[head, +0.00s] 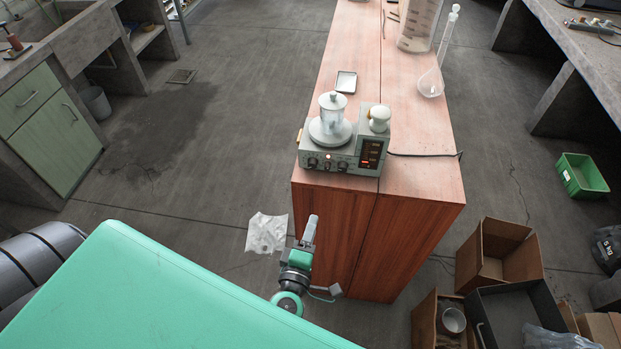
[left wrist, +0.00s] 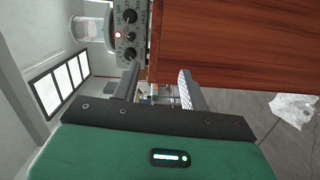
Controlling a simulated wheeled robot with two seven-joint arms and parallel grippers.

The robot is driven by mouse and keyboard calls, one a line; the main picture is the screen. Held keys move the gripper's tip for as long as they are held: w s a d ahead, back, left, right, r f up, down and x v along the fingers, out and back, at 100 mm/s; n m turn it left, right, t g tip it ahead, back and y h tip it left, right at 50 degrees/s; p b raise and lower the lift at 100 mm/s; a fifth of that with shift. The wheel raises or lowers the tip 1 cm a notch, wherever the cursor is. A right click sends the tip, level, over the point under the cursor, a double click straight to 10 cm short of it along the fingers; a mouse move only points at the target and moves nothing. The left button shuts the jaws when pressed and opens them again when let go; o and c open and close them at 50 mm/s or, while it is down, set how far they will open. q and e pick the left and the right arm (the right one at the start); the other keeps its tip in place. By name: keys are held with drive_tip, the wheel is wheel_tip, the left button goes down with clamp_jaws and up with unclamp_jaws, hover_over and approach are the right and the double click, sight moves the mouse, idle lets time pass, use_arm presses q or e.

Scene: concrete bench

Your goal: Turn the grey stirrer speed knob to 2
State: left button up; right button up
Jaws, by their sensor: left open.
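The stirrer unit (head: 372,172) stands at the near end of the red-brown wooden bench, with a clear lidded vessel (head: 333,113) on its round plate. Its front panel has a row of small dark knobs (head: 328,165) and a lit display (head: 371,154). In the left wrist view the knobs (left wrist: 130,33) show near the top edge, beside a red light. Which one is the stirrer speed knob, and its setting, I cannot tell. My left gripper (head: 310,228) is open and empty, below and in front of the panel, apart from it. My right gripper is not in view.
The bench's wooden end face (head: 335,220) is close beside my left gripper. A cable runs right from the unit. Cardboard boxes (head: 497,250) stand on the floor to the right.

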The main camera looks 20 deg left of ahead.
use_arm(q)
wheel_tip(320, 180, up, 5)
drive_tip(key=s+a+n+y, duration=0.1)
drive_tip(key=a+n+y, duration=0.1)
drive_tip(key=n, duration=0.2)
drive_tip(key=p, duration=0.3)
approach(312, 166)
drive_tip(key=x, duration=0.8)
drive_tip(key=shift+f, duration=0.15)
drive_tip(key=shift+c, duration=0.2)
clamp_jaws()
